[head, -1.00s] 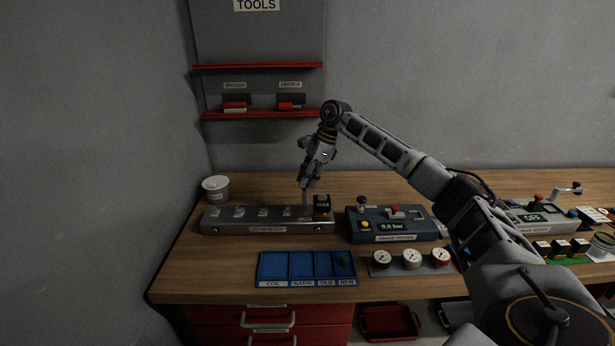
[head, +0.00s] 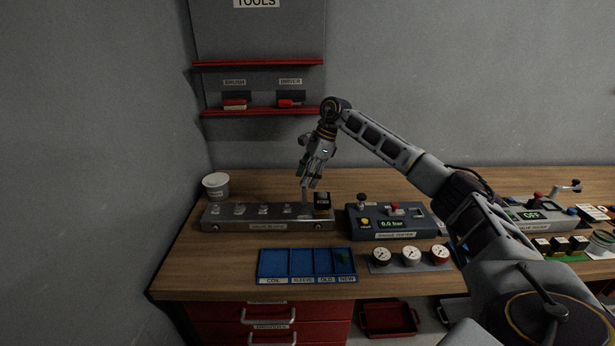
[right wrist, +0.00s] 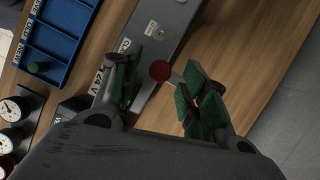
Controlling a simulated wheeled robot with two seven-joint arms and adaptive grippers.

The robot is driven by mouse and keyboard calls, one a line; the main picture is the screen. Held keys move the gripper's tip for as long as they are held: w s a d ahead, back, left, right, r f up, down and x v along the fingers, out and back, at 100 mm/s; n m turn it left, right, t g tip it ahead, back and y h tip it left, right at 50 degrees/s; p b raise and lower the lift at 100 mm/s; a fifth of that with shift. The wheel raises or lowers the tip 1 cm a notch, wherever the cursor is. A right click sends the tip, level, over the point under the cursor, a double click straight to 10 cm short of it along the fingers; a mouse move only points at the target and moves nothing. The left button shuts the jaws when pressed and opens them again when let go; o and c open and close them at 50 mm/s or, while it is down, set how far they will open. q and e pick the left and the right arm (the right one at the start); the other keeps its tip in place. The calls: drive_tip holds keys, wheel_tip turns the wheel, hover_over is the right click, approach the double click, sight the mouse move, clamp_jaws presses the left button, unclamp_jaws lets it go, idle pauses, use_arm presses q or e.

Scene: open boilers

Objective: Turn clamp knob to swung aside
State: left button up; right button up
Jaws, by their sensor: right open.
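A small dark red round knob (right wrist: 160,71), which looks like the clamp knob, shows in the right wrist view with a short grey lever or stem beside it. My right gripper (right wrist: 158,76) is open, its green-padded fingers on either side of the knob, with a gap on the left. In the head view, the right gripper (head: 311,182) points down over the right end of the grey metal valve block (head: 260,226). A thin grey post (head: 304,198) stands below its fingers. The red knob is not clearly visible there. A black coil box (head: 322,202) stands beside the post.
A dark pressure tester (head: 392,224) stands right of the block. A blue compartment tray (head: 262,266) and several gauges (head: 411,256) lie in front. A white cup (head: 216,185) is at the back left.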

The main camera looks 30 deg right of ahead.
use_arm(q)
drive_tip(key=shift+s, duration=0.1)
use_arm(e)
drive_tip(key=v, duration=1.2)
idle(0.7)
use_arm(q)
drive_tip(key=s+d+r+p, duration=0.1)
drive_tip(key=d+r+p, duration=0.4)
drive_tip(key=r+p, duration=0.4)
drive_tip(key=shift+s+r+h+p, duration=0.15)
drive_tip(key=shift+s+h+p, duration=0.15)
drive_tip(key=shift+s, duration=0.1)
use_arm(e)
wheel_tip(320, 180, up, 10)
drive_tip(key=shift+f, duration=0.2)
use_arm(q)
drive_tip(key=shift+d+r+p, duration=0.1)
drive_tip(key=shift+r+p, duration=0.2)
use_arm(e)
drive_tip(key=shift+r, duration=0.35)
